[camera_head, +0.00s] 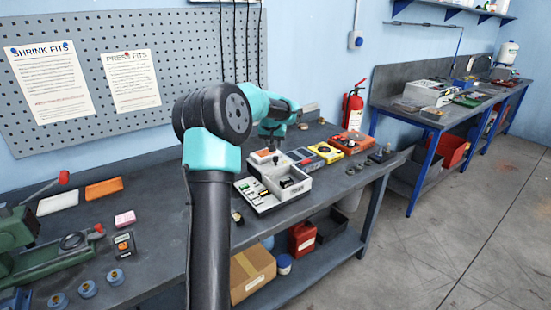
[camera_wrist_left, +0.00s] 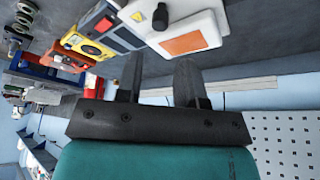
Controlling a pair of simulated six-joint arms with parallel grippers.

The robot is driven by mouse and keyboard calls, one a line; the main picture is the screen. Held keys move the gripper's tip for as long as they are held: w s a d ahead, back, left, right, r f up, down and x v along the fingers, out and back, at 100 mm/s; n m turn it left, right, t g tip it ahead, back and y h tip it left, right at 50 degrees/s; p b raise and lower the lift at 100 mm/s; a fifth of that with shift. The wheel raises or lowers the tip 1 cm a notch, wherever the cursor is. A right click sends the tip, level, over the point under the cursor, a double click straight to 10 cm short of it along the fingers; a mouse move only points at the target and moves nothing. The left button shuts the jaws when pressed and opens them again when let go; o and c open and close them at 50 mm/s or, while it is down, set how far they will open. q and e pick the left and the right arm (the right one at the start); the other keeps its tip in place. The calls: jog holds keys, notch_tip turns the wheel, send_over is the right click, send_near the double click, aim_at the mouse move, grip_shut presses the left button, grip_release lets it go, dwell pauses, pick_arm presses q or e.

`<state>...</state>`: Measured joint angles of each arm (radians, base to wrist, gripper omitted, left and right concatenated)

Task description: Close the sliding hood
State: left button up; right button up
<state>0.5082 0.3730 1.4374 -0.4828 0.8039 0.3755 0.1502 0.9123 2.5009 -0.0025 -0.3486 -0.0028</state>
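A white box (camera_head: 270,203) stands near the front edge of the bench. Its white hood with an orange panel (camera_head: 265,155) sits over the back part. The front right compartment is uncovered, with dark things inside. In the left wrist view the hood (camera_wrist_left: 213,22) is at the top, upside down, with a black knob. My left gripper (camera_wrist_left: 160,66) is open and empty, its two fingers apart just beside the hood. I cannot tell if they touch it. In the head view my arm hides part of the surroundings and the fingertips are hard to make out. My right gripper is not seen.
A grey device (camera_head: 306,158), a yellow device (camera_head: 326,152) and an orange device (camera_head: 351,142) stand to the right of the box. A pink block (camera_head: 125,218) and a green press (camera_head: 30,250) are at the left. A pegboard (camera_head: 190,40) rises behind.

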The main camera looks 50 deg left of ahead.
aim_at(276, 157)
pick_arm(q)
jog(key=x, duration=0.9)
jog(key=shift+w+a+f, duration=0.1)
jog(key=shift+a+f, duration=0.05)
jog(key=shift+f, duration=0.2)
jog(key=shift+c, duration=0.3)
grip_shut()
